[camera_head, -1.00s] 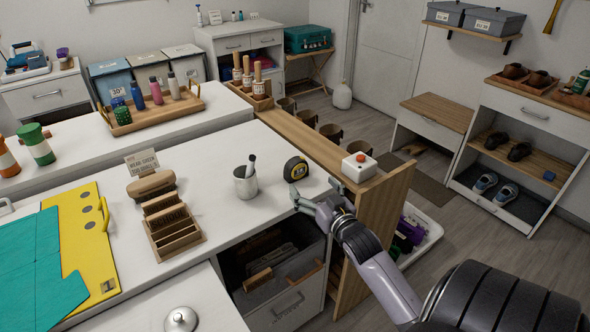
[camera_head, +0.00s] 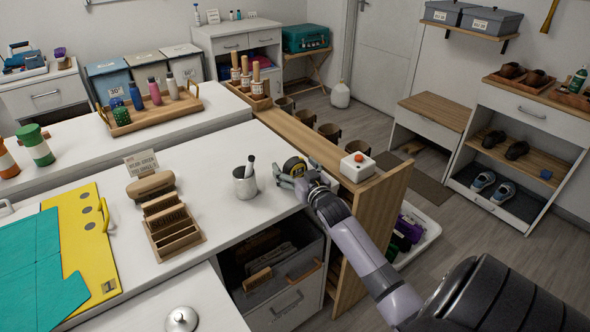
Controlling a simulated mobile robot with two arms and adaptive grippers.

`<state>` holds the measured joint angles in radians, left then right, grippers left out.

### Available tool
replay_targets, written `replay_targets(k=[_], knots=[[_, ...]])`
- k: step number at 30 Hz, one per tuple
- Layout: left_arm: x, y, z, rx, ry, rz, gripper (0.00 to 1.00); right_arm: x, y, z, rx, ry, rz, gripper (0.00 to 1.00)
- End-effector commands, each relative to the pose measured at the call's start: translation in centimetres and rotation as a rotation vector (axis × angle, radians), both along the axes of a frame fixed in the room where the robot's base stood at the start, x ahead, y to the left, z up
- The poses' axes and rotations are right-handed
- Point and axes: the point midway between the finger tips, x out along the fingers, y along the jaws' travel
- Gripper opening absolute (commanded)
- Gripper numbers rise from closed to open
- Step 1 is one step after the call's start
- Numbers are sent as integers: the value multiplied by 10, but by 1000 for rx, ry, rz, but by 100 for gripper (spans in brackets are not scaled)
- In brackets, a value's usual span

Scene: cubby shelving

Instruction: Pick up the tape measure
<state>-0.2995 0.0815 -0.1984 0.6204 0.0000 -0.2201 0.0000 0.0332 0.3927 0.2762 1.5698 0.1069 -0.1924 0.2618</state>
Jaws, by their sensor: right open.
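The tape measure (camera_head: 293,167), yellow and black, stands on the white counter near its right side. My right gripper (camera_head: 287,178) is open and right at the tape measure, with its fingers low over the counter around its near side. Whether the fingers touch it, I cannot tell. The gripper hides the lower part of the tape measure. My left gripper is not in view.
A white box with a red button (camera_head: 358,167) sits on the wooden ledge to the right. A wooden sorter (camera_head: 173,230) stands further left. Counter behind the tape measure is clear.

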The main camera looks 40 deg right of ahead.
Motion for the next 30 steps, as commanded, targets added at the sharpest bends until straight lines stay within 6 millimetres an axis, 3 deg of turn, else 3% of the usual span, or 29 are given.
replay_targets(k=[3, 30], knots=[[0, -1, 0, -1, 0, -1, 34, 0, 0, 0, 0, 0, 0, 86], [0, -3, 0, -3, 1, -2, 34, -1, 0, 0, 0, 0, 0, 26]])
